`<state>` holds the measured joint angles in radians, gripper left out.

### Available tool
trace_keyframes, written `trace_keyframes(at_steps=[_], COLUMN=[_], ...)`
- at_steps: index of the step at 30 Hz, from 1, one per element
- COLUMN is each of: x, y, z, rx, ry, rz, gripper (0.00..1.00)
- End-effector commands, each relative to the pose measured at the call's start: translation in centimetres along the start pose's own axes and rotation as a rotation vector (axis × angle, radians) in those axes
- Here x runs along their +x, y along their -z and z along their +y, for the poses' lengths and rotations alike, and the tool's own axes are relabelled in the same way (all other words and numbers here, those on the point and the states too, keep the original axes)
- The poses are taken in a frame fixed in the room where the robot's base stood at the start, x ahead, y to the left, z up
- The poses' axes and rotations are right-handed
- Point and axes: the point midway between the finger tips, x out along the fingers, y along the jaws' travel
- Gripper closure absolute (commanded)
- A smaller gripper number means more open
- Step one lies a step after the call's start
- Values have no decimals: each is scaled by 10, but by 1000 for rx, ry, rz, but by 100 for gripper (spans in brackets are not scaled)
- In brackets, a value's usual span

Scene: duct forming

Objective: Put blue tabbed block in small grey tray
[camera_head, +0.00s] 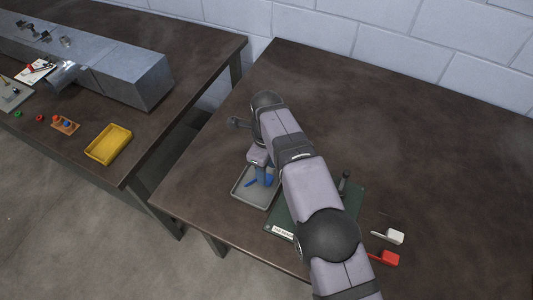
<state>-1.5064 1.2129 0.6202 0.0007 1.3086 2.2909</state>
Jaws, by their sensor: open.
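The small grey tray (240,200) lies on the near table, left of a green board. The blue tabbed block (250,183) shows inside the tray's outline, its narrow tab pointing to the lower left. My gripper (262,176) is open, pointing down over the tray right at the blue block. My wrist and fingers partly cover the block and the tray's back edge. I cannot tell whether the fingers still touch the block.
A green board (284,222) with a white label and a dark upright post (344,182) lies under my arm. A white tabbed block (394,237) and a red one (387,258) lie to the right. A yellow tray (108,144) and a metal duct (130,78) stand on the left table.

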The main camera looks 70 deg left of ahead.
Motion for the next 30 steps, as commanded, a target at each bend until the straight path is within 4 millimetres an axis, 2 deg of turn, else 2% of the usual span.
trace_keyframes(at_steps=[9, 15, 21, 30], x=[-59, -84, -93, -94], y=[-1, -1, 0, 3], z=[-1, -1, 0, -3], rx=[0, 0, 0, -1], ry=[3, 2, 1, 1], rz=[-3, -1, -1, 0], gripper=[59, 59, 59, 59])
